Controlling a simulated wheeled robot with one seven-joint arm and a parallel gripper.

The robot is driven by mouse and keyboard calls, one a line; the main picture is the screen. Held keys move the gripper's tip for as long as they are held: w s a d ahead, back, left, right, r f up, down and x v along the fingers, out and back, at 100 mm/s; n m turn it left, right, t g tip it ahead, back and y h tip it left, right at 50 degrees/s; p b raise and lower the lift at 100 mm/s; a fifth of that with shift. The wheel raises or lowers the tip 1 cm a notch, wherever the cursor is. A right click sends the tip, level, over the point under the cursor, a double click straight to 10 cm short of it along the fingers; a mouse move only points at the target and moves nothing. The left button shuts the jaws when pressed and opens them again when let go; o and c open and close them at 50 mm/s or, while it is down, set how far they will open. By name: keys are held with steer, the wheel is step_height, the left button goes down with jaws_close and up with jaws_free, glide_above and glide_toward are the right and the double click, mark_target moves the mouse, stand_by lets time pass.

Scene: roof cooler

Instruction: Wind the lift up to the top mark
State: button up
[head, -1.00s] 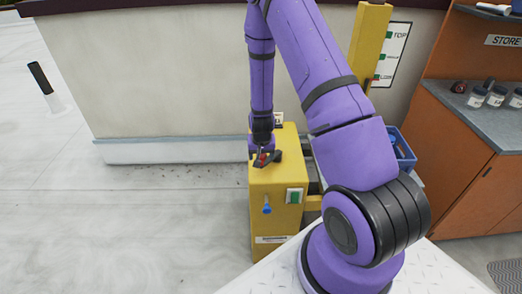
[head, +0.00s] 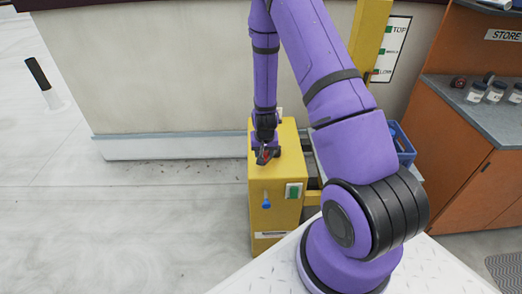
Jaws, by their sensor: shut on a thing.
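My gripper (head: 266,157) points down at the box's top and is shut on the crank handle, a small dark and red part mostly hidden by the jaws. The yellow lift mast (head: 366,45) rises behind my arm. Beside it a white mark board (head: 393,48) reads TOP, a middle mark and LOW. A blue crate (head: 403,146) shows partly behind my arm, low by the mast.
An orange cabinet (head: 460,165) with a grey counter (head: 470,105) stands at the right, holding several jars (head: 496,92) under a STORE sign (head: 505,35). A pale wall (head: 170,80) runs behind. The roof at the left is clear except for a dark-topped pipe (head: 40,75).

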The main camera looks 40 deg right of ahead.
steer(key=shift+s+d, duration=0.15)
steer(key=shift+s, duration=0.15)
steer(key=shift+s+d, duration=0.5)
steer(key=shift+s, duration=0.4)
steer(key=shift+s+d, duration=0.65)
steer(key=shift+s, duration=0.1)
